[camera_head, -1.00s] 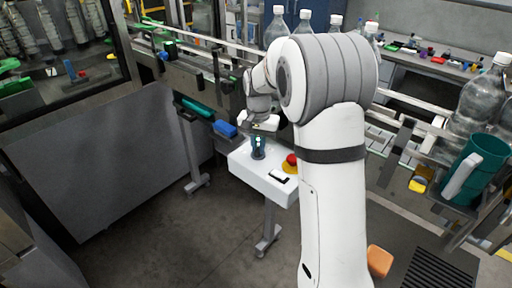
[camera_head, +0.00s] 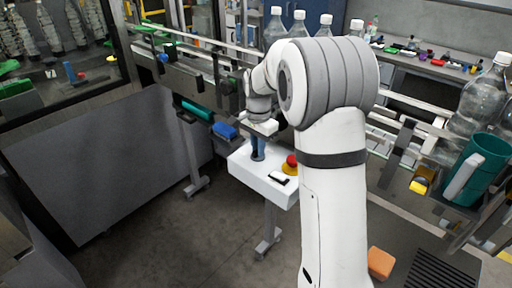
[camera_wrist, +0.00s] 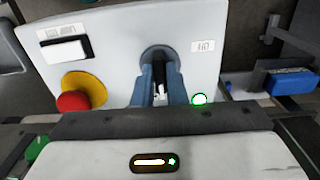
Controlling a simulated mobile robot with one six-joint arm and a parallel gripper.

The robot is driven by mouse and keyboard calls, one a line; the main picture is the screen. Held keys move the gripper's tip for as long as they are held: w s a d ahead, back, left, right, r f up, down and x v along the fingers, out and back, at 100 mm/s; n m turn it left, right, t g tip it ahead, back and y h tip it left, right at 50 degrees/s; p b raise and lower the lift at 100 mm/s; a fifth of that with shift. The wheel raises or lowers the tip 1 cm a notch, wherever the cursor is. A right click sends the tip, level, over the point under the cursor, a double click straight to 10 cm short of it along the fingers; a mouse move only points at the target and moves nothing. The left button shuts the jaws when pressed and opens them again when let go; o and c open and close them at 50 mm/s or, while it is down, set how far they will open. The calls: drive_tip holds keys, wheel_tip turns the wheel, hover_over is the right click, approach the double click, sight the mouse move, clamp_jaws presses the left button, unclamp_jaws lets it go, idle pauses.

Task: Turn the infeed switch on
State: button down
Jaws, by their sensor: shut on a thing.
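The white control box (camera_head: 240,163) stands on a post left of my arm. In the wrist view its panel (camera_wrist: 115,35) carries a dark switch (camera_wrist: 158,55) on a round base, with a small label (camera_wrist: 203,46) beside it that seems to read ON upside down. My gripper (camera_wrist: 160,98) has blue fingers, one on each side of the switch's lever, and is shut on it. In the head view my gripper (camera_head: 258,153) points down onto the box. The fingers hide much of the lever, so its exact angle is unclear. A green light (camera_wrist: 200,99) glows near the right finger.
On the same panel are a red button on a yellow base (camera_wrist: 75,98) and a black-and-white rocker (camera_wrist: 66,48). They also show right of my gripper in the head view. A blue block (camera_head: 224,131) lies to the left.

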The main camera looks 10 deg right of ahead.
drive_tip(key=shift+s+f, duration=0.1)
drive_tip(key=shift+f, duration=0.05)
drive_tip(key=c, duration=1.5)
unclamp_jaws()
drive_tip(key=shift+o, duration=0.2)
drive_tip(key=shift+r, duration=0.35)
wheel_tip(320, 180, up, 7)
drive_tip(key=shift+f+b, duration=0.1)
drive_tip(key=shift+b, duration=0.35)
drive_tip(key=shift+r, duration=0.25)
